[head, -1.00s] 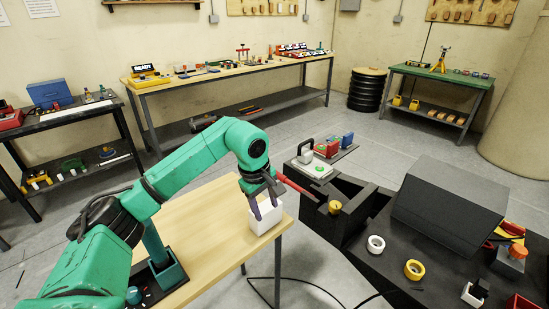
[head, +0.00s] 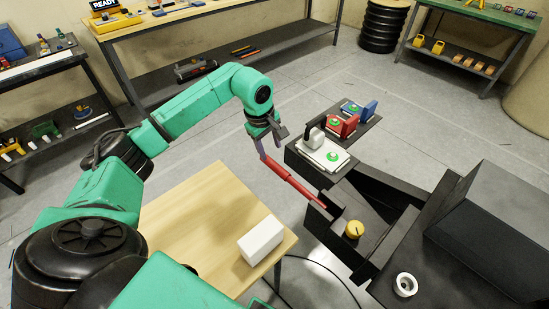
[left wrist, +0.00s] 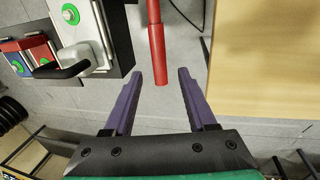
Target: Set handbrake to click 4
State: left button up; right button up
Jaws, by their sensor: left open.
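The handbrake lever (head: 292,182) is a red bar sticking out from the black chassis (head: 378,182), sloping up to the left in the head view. In the left wrist view the red lever (left wrist: 157,45) comes down from the top, and its free end lies between my fingertips. My left gripper (head: 264,150) is at that free end in the head view; the left wrist view shows its purple fingers (left wrist: 160,74) open, with gaps on both sides of the lever. No click marking can be read. My right gripper is not in view.
A white block (head: 261,240) sits on the wooden table (head: 190,215) left of the lever.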

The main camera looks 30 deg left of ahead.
pick_arm(q)
send_over(275, 165)
jog(key=s, duration=0.2)
jog(key=s+x, duration=0.1)
jog(key=x, duration=0.5)
jog(key=p+x, duration=0.1)
jog(key=x, duration=0.1)
jog(key=a+x, duration=0.1)
jog(key=x, duration=0.1)
jog(key=shift+w, duration=0.4)
jog(key=shift+d+f, duration=0.1)
jog(key=c, duration=0.9)
grip_shut()
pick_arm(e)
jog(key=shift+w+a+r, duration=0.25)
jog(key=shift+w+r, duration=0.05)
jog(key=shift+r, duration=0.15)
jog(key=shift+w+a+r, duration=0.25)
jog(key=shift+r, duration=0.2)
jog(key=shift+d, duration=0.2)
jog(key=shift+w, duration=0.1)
